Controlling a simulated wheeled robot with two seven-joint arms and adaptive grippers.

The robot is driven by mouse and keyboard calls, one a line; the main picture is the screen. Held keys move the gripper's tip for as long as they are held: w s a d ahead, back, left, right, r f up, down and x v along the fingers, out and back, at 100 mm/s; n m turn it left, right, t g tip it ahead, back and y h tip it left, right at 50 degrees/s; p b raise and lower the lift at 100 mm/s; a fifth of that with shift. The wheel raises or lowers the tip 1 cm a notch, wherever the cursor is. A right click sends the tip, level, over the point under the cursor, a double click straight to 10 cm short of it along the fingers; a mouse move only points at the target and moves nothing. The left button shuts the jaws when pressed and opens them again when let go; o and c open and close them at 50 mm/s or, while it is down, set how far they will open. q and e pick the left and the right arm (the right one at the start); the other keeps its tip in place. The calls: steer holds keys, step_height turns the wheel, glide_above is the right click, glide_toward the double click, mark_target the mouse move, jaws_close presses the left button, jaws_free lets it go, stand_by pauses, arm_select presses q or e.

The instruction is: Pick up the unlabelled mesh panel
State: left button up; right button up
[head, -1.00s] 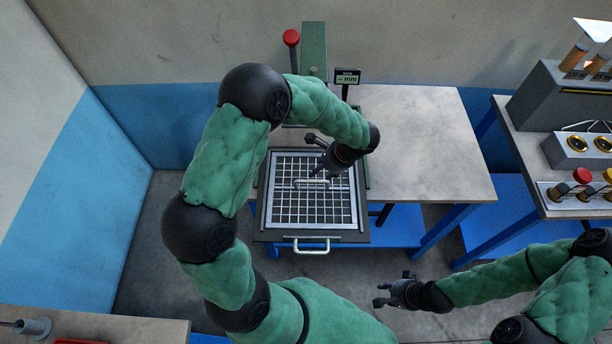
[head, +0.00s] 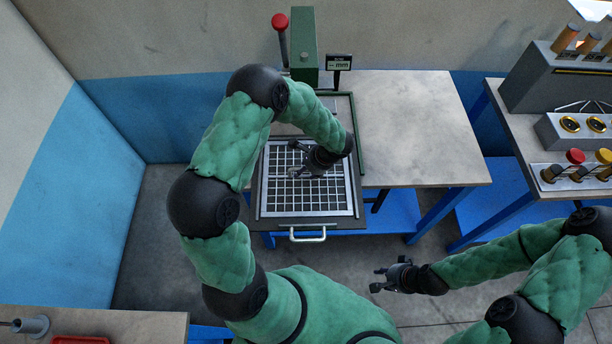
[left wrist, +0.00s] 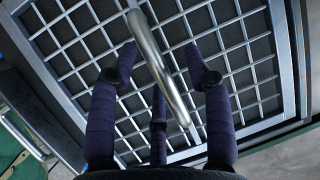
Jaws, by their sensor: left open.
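The mesh panel (head: 306,195), a square light metal frame with a wire grid, lies flat in a dark drawer-like tray (head: 350,222). No label shows on it. My left gripper (head: 297,158) is open, low over the far part of the panel. In the left wrist view, the panel's metal bar handle (left wrist: 157,65) passes between the spread dark fingers of my left gripper (left wrist: 160,75). Whether any finger touches the handle, I cannot tell. In the head view the gripper mostly hides this handle. My right gripper (head: 378,279) is open and empty, away from the panel.
The tray has a front pull handle (head: 307,234). A green column (head: 304,45) with a red-knobbed lever (head: 280,22) and a small display (head: 338,62) stand behind it. The table (head: 420,130) to the right is bare. Another bench (head: 560,185) holds equipment.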

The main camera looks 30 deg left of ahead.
arm_select(q)
steer(key=shift+f, duration=0.2)
steer(key=shift+c, duration=0.3)
jaws_close()
